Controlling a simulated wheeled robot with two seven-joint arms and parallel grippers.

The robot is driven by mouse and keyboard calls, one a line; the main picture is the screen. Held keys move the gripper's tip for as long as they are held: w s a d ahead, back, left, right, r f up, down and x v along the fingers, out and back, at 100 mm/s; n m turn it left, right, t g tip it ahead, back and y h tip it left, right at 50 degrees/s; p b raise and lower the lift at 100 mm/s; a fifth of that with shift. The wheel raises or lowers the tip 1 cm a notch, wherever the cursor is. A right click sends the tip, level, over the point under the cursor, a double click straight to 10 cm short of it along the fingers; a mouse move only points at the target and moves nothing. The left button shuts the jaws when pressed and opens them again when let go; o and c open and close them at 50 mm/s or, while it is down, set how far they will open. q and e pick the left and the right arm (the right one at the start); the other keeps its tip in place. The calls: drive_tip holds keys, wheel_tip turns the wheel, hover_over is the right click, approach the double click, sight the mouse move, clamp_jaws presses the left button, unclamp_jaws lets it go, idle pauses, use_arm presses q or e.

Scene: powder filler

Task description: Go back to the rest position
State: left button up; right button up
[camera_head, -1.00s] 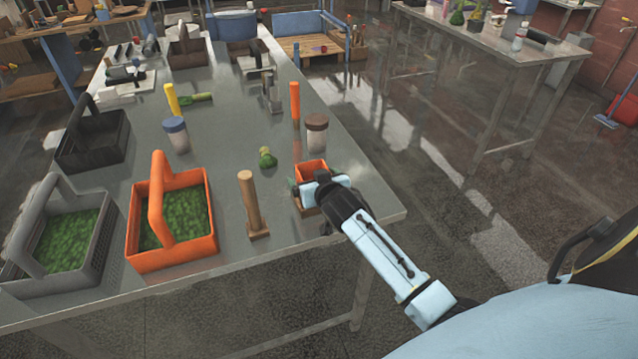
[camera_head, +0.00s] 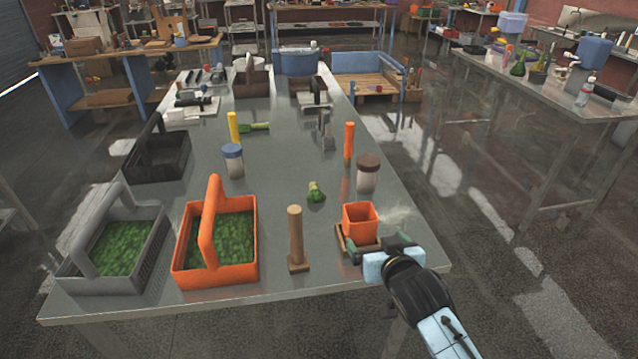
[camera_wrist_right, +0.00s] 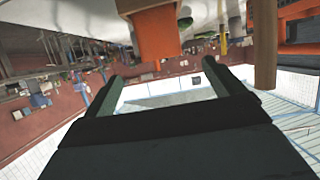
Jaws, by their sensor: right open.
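My right gripper (camera_head: 378,246) is at the near right of the metal table, just in front of the small orange pot (camera_head: 360,222). The pot sits on a brown tray (camera_head: 342,240). In the right wrist view the two dark fingers of the gripper (camera_wrist_right: 165,90) stand apart with nothing between them, and the orange pot (camera_wrist_right: 157,35) shows beyond them. My left gripper is in neither view.
Left of the pot stand a wooden post (camera_head: 296,238), an orange basket (camera_head: 250,268) and a grey basket (camera_head: 75,285), both with green contents. Behind are a brown-lidded jar (camera_head: 368,175), an orange cylinder (camera_head: 348,145) and a green item (camera_head: 316,192).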

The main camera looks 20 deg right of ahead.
drive_tip(key=s+a+f+n+g+y, duration=0.1)
drive_tip(key=s+a+f+n+g, duration=0.15)
drive_tip(key=s, duration=0.55)
drive_tip(key=s+a+f+n+g+y, duration=0.1)
drive_tip(key=s+a+f+g, duration=0.1)
drive_tip(key=s+a+g, duration=0.35)
drive_tip(key=s+a+f+n+g+y, duration=0.1)
drive_tip(key=s+a+f+g, duration=0.1)
drive_tip(key=s, duration=0.7)
wheel_tip(320, 180, down, 27)
drive_tip(key=s+b, duration=0.1)
drive_tip(key=b, duration=0.3)
drive_tip(key=s+d+f+g+b, duration=0.1)
drive_tip(key=s+f+b, duration=0.1)
drive_tip(key=s+f, duration=0.6)
drive_tip(key=s+d+f+g+b, duration=0.1)
drive_tip(key=s+d+f, duration=0.1)
drive_tip(key=s+f, duration=0.7)
wheel_tip(320, 180, down, 3)
drive_tip(key=shift+d+f+b, duration=0.1)
drive_tip(key=shift+d+b, duration=0.15)
drive_tip(key=shift+b, duration=0.15)
